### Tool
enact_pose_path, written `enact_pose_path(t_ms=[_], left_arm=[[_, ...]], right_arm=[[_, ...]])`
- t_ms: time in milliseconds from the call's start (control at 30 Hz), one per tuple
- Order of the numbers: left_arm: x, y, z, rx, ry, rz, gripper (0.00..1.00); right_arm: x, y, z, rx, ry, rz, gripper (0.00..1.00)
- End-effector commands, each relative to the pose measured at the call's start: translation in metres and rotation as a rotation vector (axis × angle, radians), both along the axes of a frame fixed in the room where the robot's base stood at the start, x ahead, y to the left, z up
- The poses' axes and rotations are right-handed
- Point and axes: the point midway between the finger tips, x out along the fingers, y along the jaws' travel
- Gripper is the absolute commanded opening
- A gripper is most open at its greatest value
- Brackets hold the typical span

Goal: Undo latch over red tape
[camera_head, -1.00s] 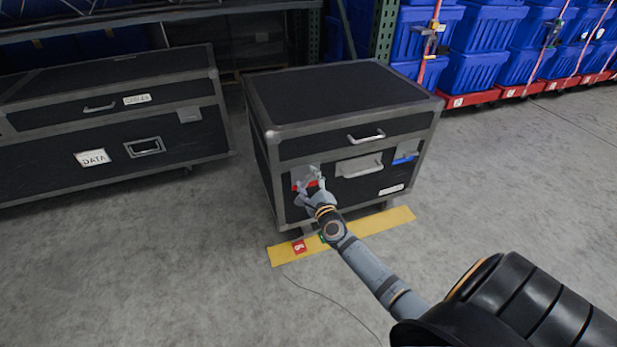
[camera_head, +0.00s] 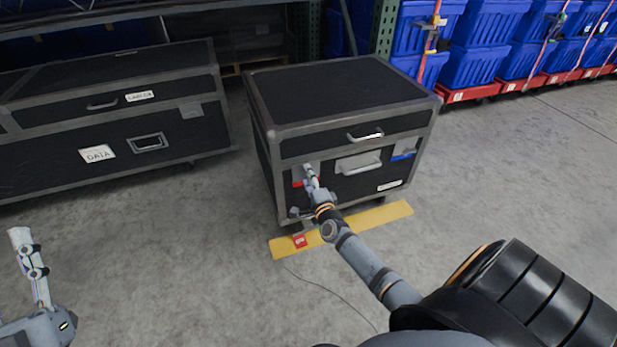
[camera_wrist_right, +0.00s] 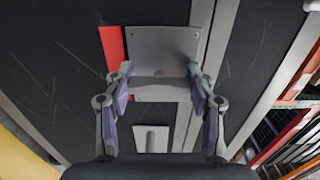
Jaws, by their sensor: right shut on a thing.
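The black case (camera_head: 340,95) with grey edges stands in the middle of the head view. The red tape (camera_head: 298,184) is on its front at the left, and it shows as a red strip in the right wrist view (camera_wrist_right: 114,48). The grey latch (camera_wrist_right: 163,50) sits beside the tape, partly hidden by my gripper in the head view. My right gripper (camera_head: 310,172) is at this latch, its fingers (camera_wrist_right: 160,90) shut on the latch's lower part. My left gripper (camera_head: 22,240) is at the lower left, away from the case; its opening is unclear.
Blue tape (camera_head: 402,157) marks the case's right side, near a handle (camera_head: 359,163). A yellow floor strip (camera_head: 360,221) lies under the front. A longer case (camera_head: 60,130) stands left. Blue totes (camera_head: 485,45) are at the back right. Open floor lies in front.

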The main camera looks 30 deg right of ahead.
Motion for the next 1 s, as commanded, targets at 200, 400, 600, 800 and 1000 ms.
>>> enact_pose_path(t_ms=[200,400,600,800,1000], left_arm=[[0.0055,0.0004,-0.0105,-0.001,0.050,0.002,0.40],[0.0060,0.0005,-0.0115,-0.002,0.055,0.001,0.40],[0.0059,0.0005,-0.0114,-0.002,0.054,0.001,0.40],[0.0058,0.0005,-0.0113,-0.002,0.053,0.001,0.40],[0.0058,0.0004,-0.0111,-0.001,0.053,0.002,0.40]], right_arm=[[-0.0004,0.0005,-0.0015,-0.024,0.009,0.001,0.24],[-0.0004,0.0005,-0.0017,-0.027,0.009,0.001,0.24],[-0.0004,0.0005,-0.0017,-0.027,0.009,0.001,0.60],[-0.0002,0.0003,-0.0011,-0.026,0.008,0.000,0.79],[-0.0001,0.0001,-0.0006,-0.026,0.007,0.000,0.79]])
